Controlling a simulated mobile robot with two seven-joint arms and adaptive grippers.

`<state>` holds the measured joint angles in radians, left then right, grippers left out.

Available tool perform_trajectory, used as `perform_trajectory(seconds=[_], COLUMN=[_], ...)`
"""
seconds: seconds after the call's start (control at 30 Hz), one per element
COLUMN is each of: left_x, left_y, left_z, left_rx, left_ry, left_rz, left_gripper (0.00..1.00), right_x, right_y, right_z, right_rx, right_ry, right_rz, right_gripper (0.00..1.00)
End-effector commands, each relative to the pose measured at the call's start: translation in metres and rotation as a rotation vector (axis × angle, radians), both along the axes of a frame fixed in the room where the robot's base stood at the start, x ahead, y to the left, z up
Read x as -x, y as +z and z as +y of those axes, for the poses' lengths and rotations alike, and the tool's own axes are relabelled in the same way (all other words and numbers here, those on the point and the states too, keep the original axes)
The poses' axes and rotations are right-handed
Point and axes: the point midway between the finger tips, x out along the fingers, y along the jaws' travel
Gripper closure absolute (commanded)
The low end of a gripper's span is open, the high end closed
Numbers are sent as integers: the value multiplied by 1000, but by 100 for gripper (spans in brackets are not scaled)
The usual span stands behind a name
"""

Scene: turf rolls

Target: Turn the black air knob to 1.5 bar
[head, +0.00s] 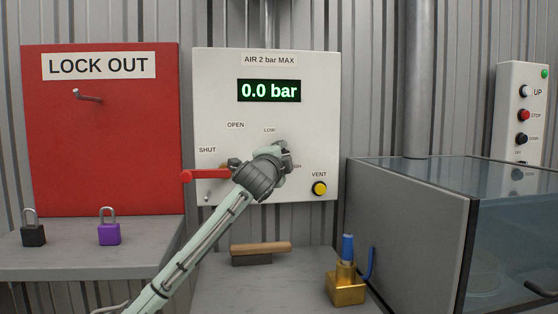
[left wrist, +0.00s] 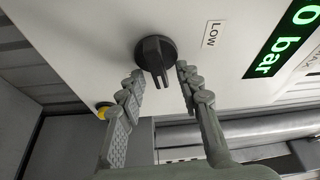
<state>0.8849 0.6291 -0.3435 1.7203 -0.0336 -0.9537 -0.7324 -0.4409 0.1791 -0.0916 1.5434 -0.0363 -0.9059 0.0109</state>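The black air knob (left wrist: 156,52) sits on the white panel (head: 222,75), beside the LOW label, in the left wrist view. In the head view my gripper hides it. My left gripper (head: 282,156) is at the panel, below the LOW label. In the left wrist view its two fingers (left wrist: 162,82) are apart on either side of the knob's pointer, with gaps showing, so it is open and holds nothing. The green display (head: 269,90) reads 0.0 bar. My right gripper is not in view.
A red lever (head: 207,174) points left below the SHUT label. A yellow VENT button (head: 319,188) is right of my gripper. A brush (head: 261,250) and a brass fitting (head: 345,285) lie on the bench below. A glass-topped tank (head: 420,215) stands at the right.

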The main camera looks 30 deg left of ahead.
Motion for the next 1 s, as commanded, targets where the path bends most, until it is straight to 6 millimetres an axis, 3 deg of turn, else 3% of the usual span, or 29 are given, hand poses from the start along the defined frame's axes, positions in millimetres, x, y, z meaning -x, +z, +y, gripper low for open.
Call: perform_trajectory(seconds=[0.5,0.7,1.0], left_x=[94,110,111], left_y=[-7,-8,-8], left_z=[-25,-29,-29], left_rx=[-1,0,0], left_ry=[-1,0,1], left_rz=[0,2,1], left_gripper=[66,66,66], right_x=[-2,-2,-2], right_y=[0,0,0], right_z=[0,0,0], right_rx=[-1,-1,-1], right_ry=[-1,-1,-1], right_rz=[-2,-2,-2], right_gripper=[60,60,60])
